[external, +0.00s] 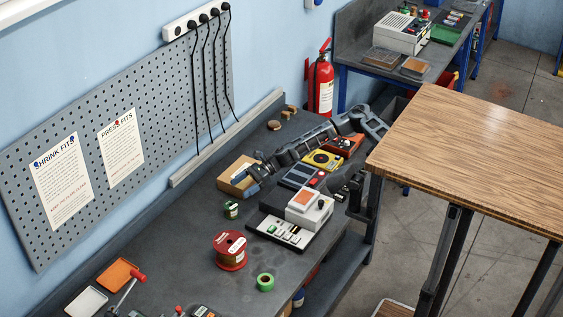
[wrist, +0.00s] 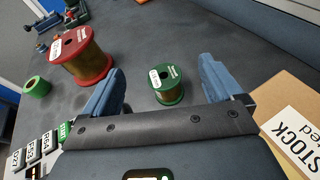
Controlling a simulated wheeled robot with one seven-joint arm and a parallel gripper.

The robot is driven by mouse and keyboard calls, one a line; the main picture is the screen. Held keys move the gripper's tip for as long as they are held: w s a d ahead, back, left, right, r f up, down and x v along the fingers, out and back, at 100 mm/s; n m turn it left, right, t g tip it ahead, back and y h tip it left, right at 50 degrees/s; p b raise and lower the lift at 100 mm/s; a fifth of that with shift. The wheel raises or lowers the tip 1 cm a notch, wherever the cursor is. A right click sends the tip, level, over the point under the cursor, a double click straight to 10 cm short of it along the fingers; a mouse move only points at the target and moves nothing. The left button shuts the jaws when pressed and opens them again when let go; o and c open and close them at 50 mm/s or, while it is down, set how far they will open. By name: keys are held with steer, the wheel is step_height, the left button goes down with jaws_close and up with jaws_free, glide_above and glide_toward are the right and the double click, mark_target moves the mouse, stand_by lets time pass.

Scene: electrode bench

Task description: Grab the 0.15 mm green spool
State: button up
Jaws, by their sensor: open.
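The green spool (external: 231,210) stands upright on the dark bench, in front of the cardboard box. In the wrist view the green spool (wrist: 168,84) shows a green top flange with a white label and copper-coloured wire. The label's print is too small to read. My gripper (external: 256,168) is above the bench by the cardboard box, behind and right of the spool. In the wrist view my gripper (wrist: 162,85) has its two blue-grey fingers wide apart, with the spool beyond them in the gap, untouched.
A larger red spool (external: 229,250) and a green tape roll (external: 265,282) stand nearer the front. A cardboard box (external: 238,177) sits behind the spool. A white-topped device (external: 309,207) stands to the right. Bench left of the spool is clear.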

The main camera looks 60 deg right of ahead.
mark_target(232, 204)
steer(key=d+f, duration=0.1)
steer(key=d+f+n+g, duration=0.1)
steer(key=shift+s+d+f+h, duration=0.25)
steer(key=shift+s+f+h, duration=0.1)
steer(key=shift+s+h, duration=0.05)
steer(key=shift+f, duration=0.25)
steer(key=p+x, duration=0.1)
steer(key=x, duration=1)
steer(key=shift+s+a+f, duration=0.1)
steer(key=shift+a+f, duration=0.1)
steer(key=shift+a, duration=0.05)
steer(key=c, duration=1.5)
steer(key=shift+r, duration=0.1)
steer(key=shift+c, duration=0.4)
